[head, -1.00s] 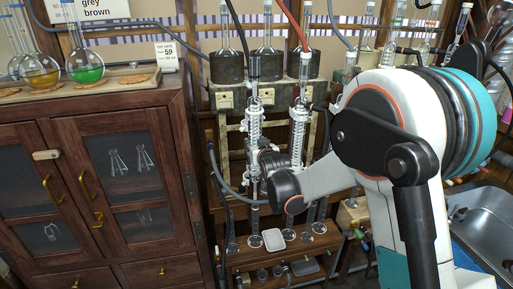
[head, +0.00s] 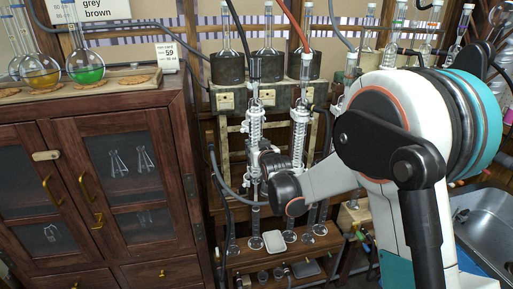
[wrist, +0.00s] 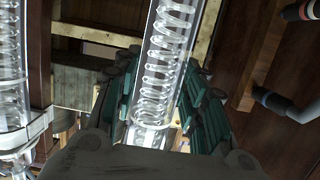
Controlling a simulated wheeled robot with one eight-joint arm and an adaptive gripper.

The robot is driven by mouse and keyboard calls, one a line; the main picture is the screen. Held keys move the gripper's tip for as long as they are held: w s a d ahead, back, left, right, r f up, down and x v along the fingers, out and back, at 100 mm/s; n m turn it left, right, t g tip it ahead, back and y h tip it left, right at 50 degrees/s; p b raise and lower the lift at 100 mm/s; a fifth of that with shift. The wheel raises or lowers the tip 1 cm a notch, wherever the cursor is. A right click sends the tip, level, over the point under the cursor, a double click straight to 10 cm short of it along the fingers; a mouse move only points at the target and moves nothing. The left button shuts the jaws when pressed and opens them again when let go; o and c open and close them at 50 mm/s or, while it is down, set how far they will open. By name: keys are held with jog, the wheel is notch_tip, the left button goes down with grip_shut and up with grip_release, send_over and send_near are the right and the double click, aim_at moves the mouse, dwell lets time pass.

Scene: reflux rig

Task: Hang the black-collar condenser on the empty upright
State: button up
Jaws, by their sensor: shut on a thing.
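Two clear coil condensers stand upright side by side in the head view. The left one (head: 254,127) has a dark top piece with a black hose; I take it as the black-collar condenser. The right one (head: 299,118) has a red hose above it. My gripper (head: 264,163) is at the lower part of the left condenser, seen from behind and partly hidden by my arm. In the wrist view, the teal-padded fingers (wrist: 160,105) are shut around a coil condenser tube (wrist: 166,55). Which upright is empty cannot be told.
A second glass condenser (wrist: 8,70) is close on the left in the wrist view. Flasks in dark heating mantles (head: 267,67) stand behind on a shelf. A wooden cabinet (head: 110,240) bounds the left, a sink (head: 483,225) the right. Hoses hang around the rig.

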jog(key=shift+s+f+b, duration=0.1)
jog(key=shift+f+b, duration=0.45)
jog(key=shift+f, duration=0.15)
dwell(0.7)
jog(key=o, duration=1.3)
jog(key=shift+o, duration=0.2)
jog(key=v, duration=1.2)
jog(key=shift+f, duration=0.1)
